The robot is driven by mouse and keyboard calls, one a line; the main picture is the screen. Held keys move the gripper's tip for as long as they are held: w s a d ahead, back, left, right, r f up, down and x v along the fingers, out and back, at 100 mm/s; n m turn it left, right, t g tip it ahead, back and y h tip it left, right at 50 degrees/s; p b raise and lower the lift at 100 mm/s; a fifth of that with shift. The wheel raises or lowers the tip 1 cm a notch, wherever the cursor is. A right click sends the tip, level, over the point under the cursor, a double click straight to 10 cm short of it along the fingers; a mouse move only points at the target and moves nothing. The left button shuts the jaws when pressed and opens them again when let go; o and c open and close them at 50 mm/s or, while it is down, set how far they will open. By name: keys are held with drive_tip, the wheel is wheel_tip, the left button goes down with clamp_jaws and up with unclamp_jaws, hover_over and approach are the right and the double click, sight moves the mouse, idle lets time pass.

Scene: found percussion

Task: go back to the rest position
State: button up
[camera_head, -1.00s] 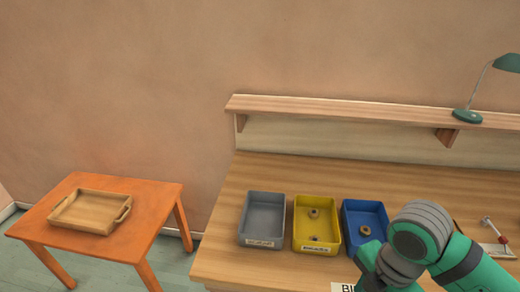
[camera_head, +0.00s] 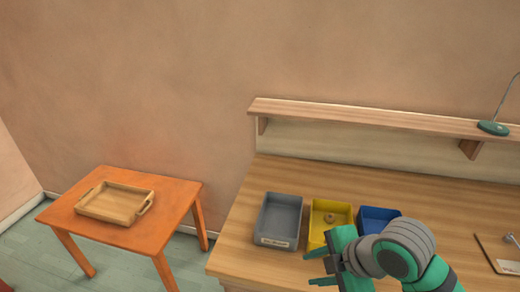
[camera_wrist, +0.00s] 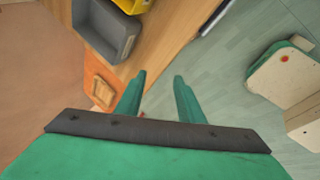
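My gripper (camera_head: 318,267) is at the lower right of the head view, in front of the bins. Its two green fingers are apart with nothing between them. In the wrist view the open fingers (camera_wrist: 159,92) point over the bench's edge and the floor. My arm hides part of the yellow bin (camera_head: 345,208) and the blue bin (camera_head: 376,212). The grey bin (camera_head: 280,243) stands to their left, looks empty, and also shows in the wrist view (camera_wrist: 88,32).
The wooden bench (camera_head: 241,245) carries the bins. A shelf (camera_head: 360,115) with a green lamp (camera_head: 493,128) runs above it. An orange table (camera_head: 150,235) with a wooden tray (camera_head: 113,217) stands to the left. A floor gap separates it from the bench.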

drive_tip(key=w+a+r+m+t+y, duration=0.3)
drive_tip(key=w+a+r+m+t, duration=0.25)
drive_tip(key=a, duration=0.25)
drive_tip(key=w+a+r+m+t+y, duration=0.35)
drive_tip(key=w+a+t, duration=0.25)
drive_tip(key=a, duration=0.3)
drive_tip(key=s+f+m+t+h, duration=0.1)
drive_tip(key=s+f+m+h, duration=0.4)
drive_tip(key=s+f+m, duration=0.45)
drive_tip(key=s+f+m+t+h, duration=0.1)
drive_tip(key=s+f+m+h, duration=0.4)
drive_tip(key=f, duration=0.7)
drive_tip(key=s+d+f+n+g, duration=0.1)
drive_tip(key=s+d+f, duration=0.1)
drive_tip(key=s, duration=0.9)
drive_tip(key=s+d+f+n+g, duration=0.1)
drive_tip(key=s+f, duration=0.3)
drive_tip(key=s, duration=0.8)
drive_tip(key=shift+s+d+f+n+g, duration=0.15)
drive_tip(key=shift+s+d+n+g, duration=0.1)
drive_tip(key=shift+d+n+g, duration=0.15)
drive_tip(key=shift+h, duration=0.25)
